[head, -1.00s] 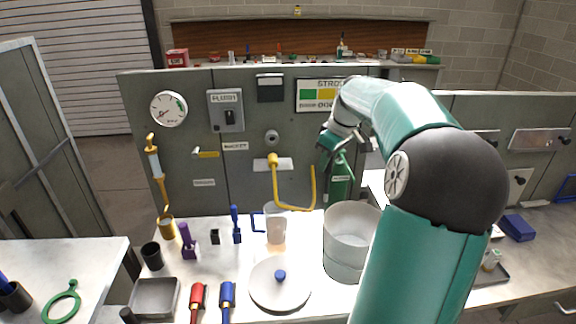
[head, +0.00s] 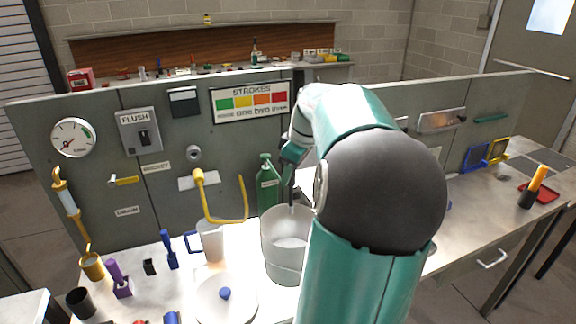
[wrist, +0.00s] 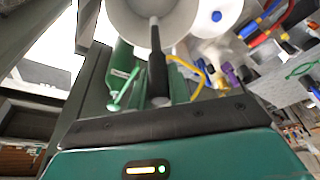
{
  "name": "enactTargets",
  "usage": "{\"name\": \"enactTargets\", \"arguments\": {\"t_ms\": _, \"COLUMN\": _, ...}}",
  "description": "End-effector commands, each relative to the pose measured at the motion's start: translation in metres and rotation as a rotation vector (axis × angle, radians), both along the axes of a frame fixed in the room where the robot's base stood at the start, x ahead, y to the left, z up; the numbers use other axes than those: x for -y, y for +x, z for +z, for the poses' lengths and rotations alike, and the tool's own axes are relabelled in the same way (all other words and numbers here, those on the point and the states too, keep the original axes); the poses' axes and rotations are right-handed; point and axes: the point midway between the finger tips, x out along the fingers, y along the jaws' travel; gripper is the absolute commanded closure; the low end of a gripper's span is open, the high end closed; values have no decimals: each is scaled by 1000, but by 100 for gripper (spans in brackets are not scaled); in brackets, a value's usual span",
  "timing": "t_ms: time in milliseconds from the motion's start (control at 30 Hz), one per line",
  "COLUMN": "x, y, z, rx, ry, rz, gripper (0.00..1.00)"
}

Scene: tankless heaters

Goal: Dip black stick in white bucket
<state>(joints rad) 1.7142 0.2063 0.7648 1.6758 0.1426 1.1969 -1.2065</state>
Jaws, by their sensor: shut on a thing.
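The white bucket (head: 284,262) stands upright and open on the bench, with its inside visible. It also shows in the wrist view (wrist: 128,32) at the top. My gripper (head: 291,172) is above the bucket's back rim, partly hidden by my arm. It is shut on the black stick (wrist: 157,76), whose thin grey end points toward the bucket in the wrist view. In the head view the stick (head: 292,190) hangs down at the back of the bucket's opening. I cannot tell whether its tip is below the rim.
A green bottle (head: 268,188) stands just behind the bucket. A white lid with a blue knob (head: 225,296) and a clear pitcher (head: 211,243) are to the left. A yellow hose (head: 226,219) hangs on the panel behind. My arm hides the bench right of the bucket.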

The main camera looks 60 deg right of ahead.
Motion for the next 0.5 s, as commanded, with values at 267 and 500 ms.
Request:
{"name": "enactTargets", "arguments": {"t_ms": 267, "x": 0, "y": 1, "z": -26, "rx": -1, "ry": 2, "rz": -1, "gripper": 100}}
{"name": "enactTargets", "arguments": {"t_ms": 500, "x": 0, "y": 1, "z": -48, "rx": 0, "ry": 1, "rz": -1, "gripper": 100}}
